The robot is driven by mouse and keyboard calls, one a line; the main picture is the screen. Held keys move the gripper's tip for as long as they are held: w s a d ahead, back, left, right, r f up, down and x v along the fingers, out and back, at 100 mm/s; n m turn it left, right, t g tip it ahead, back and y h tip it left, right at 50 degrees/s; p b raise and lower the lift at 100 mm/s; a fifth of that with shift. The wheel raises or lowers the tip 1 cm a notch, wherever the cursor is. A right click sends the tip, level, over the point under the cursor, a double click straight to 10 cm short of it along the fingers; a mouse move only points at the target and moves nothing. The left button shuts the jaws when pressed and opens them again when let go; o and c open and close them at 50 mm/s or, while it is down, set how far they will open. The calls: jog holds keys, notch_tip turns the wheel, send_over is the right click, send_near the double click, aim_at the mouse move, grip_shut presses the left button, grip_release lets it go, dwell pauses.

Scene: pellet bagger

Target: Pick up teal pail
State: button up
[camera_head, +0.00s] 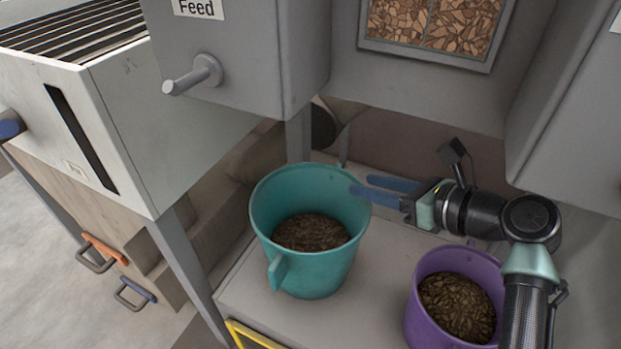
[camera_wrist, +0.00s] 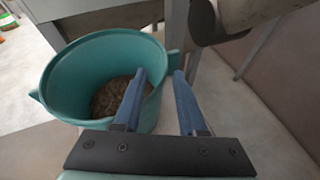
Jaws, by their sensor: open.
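The teal pail (camera_head: 318,268) stands upright on the grey shelf, with brown pellets inside and a handle on its front left side. It also shows in the wrist view (camera_wrist: 72,92), left of centre, with a second handle at its right rim. My gripper (camera_head: 358,189) comes in from the right and is open and empty. Its blue fingers point left at the pail's right rim. In the wrist view (camera_wrist: 160,76) the left finger overlaps the pail's inside and the right finger lies outside, with the right rim and handle between them. I cannot tell whether they touch.
A purple pail (camera_head: 420,310) with brown pellets stands to the right, below my arm. The grey shelf (camera_head: 385,270) is bare between the pails. A grey housing with a "Feed" label and a lever (camera_head: 193,78) hangs above. A grey post (camera_head: 299,137) stands behind the teal pail.

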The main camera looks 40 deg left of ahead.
aim_at(352, 180)
jog(key=b+x, duration=0.1)
jog(key=x, duration=0.1)
jog(key=b+x, duration=0.2)
jog(key=shift+f, duration=0.25)
jog(key=shift+w+a+b, duration=0.1)
jog(key=shift+a+b, duration=0.2)
jog(key=shift+b, duration=0.05)
jog(key=c, duration=0.6)
grip_shut()
dwell(0.3)
